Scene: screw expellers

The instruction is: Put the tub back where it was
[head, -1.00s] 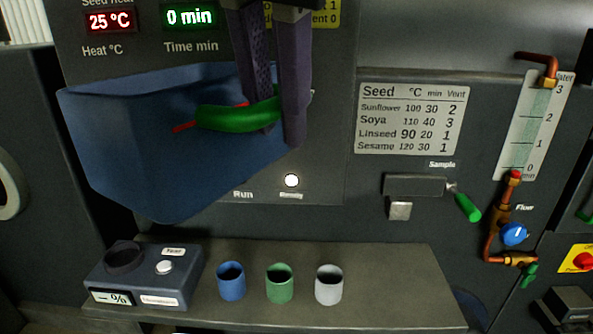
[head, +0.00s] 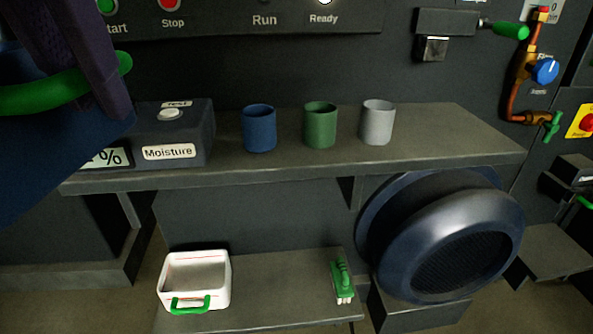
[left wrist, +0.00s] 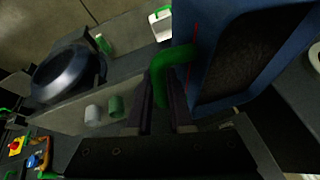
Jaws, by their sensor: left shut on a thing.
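The large blue tub (head: 40,165) with a green handle (head: 60,92) is at the left edge of the head view, partly cut off. My left gripper (head: 95,95) is shut on the green handle and holds the tub in the air, to the left of and in front of the moisture meter. In the left wrist view the handle (left wrist: 165,65) lies between the fingers (left wrist: 162,110), and the tub (left wrist: 212,30) shows dark contents inside. My right gripper is not in view.
The shelf holds a moisture meter (head: 185,135) and blue (head: 259,130), green (head: 320,128) and grey (head: 377,123) cups. Below, a lower shelf (head: 285,285) carries a white bin (head: 195,280) and a green brush (head: 342,280), with bare room between. A round dark blue machine (head: 450,240) stands right.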

